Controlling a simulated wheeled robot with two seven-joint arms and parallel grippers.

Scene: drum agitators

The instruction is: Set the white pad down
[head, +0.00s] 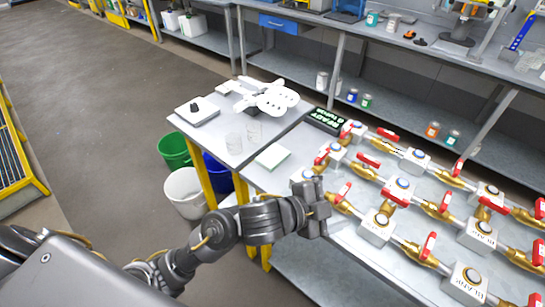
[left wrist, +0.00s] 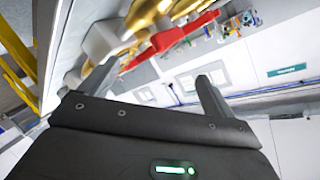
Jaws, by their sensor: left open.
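The white pad (head: 272,156), a thin square with a pale green tint, lies flat on the grey table, left of the valve rows. My left gripper (head: 317,193) is to the right of the pad and nearer to me, apart from it, beside the nearest valves. The left wrist view shows its two fingers (left wrist: 152,88) spread apart, with nothing held between them. The pad does not show in that view. My right gripper is in neither view.
Brass valves with red handles (head: 400,200) fill the table's right side. Clear cups (head: 244,137), a scale (head: 197,111) and a white device (head: 270,97) stand further left. Green (head: 174,150) and white (head: 185,190) bins stand on the floor.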

